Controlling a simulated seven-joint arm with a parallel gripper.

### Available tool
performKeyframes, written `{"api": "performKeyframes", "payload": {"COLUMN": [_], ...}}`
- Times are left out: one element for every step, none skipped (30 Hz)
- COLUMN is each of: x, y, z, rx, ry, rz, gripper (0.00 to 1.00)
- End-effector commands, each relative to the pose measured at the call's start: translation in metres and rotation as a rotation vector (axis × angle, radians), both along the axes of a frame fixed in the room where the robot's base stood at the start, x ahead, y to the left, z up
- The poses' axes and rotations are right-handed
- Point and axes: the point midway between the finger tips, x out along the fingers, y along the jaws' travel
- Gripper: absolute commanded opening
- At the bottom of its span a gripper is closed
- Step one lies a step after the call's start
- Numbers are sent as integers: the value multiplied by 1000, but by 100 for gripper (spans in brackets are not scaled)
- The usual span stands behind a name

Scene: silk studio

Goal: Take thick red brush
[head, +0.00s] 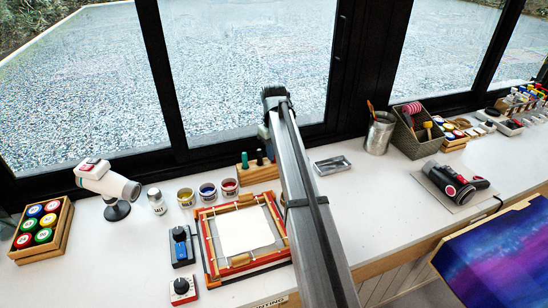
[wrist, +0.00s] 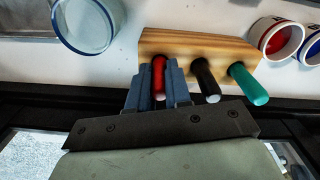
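In the wrist view, the red brush (wrist: 158,70) stands in a wooden holder block (wrist: 205,44), its handle end towards the camera. My gripper (wrist: 158,68) has its two blue fingers close against both sides of the red handle, with no clear gap. A black brush (wrist: 206,80) and a teal brush (wrist: 248,84) stand in the same block to the right, outside the fingers. In the head view, the holder block (head: 257,174) shows beside my arm, which hides the red brush and the fingers.
A clear glass jar (wrist: 86,24) is left of the block in the wrist view. Paint pots (head: 229,187) and a framed white screen (head: 246,229) are near the block in the head view. A metal tray (head: 332,165) lies right of my arm. The window frame is close behind.

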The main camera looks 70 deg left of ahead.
Motion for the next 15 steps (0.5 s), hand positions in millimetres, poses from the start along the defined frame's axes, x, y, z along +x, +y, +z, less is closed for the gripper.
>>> {"api": "performKeyframes", "payload": {"x": [0,0,0,0,0,0,0,0,0,0,0,0,0,0,0], "y": [0,0,0,0,0,0,0,0,0,0,0,0,0,0,1], "z": [0,0,0,0,0,0,0,0,0,0,0,1,2,4,7], "rx": [0,0,0,0,0,0,0,0,0,0,0,0,0,0,1], "ry": [0,0,0,0,0,0,0,0,0,0,0,0,0,0,0], "rz": [0,0,0,0,0,0,0,0,0,0,0,0,0,0,0], "gripper": [12,9,5,2,0,0,0,0,0,0,0,0,0,0,0]}}
